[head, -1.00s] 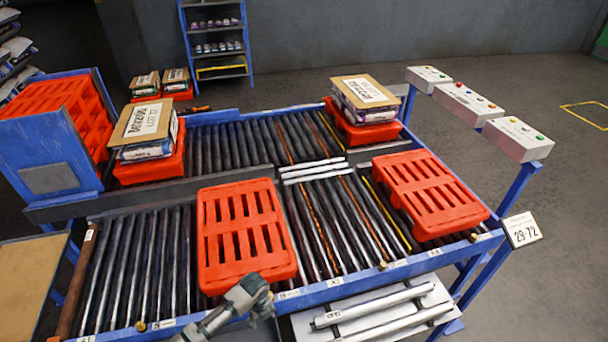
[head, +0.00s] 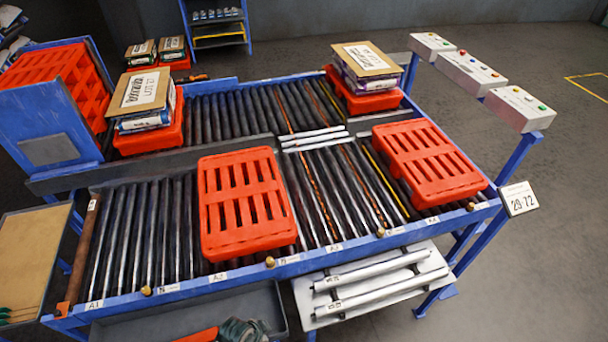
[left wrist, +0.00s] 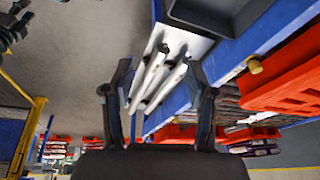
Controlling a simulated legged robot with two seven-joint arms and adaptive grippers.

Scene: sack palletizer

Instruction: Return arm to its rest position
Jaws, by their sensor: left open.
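My left gripper (left wrist: 157,72) shows in the left wrist view with its two dark fingers spread apart and nothing between them. Beyond the fingers, apart from them, are the white rollers on a low shelf. In the head view a grey-green part of an arm (head: 243,330) shows at the bottom edge, low in front of the conveyor; its fingers cannot be made out. A dark jointed shape (left wrist: 14,26) at the top left of the left wrist view looks like my right gripper, cut by the edge; its jaws are unclear.
The blue-framed roller conveyor (head: 330,253) carries a red pallet (head: 245,236) near its front middle and another red pallet (head: 428,182) at right. Sacks lie on red pallets at the back. A grey tray (head: 130,325) and a white roller shelf (head: 425,280) sit below the front rail.

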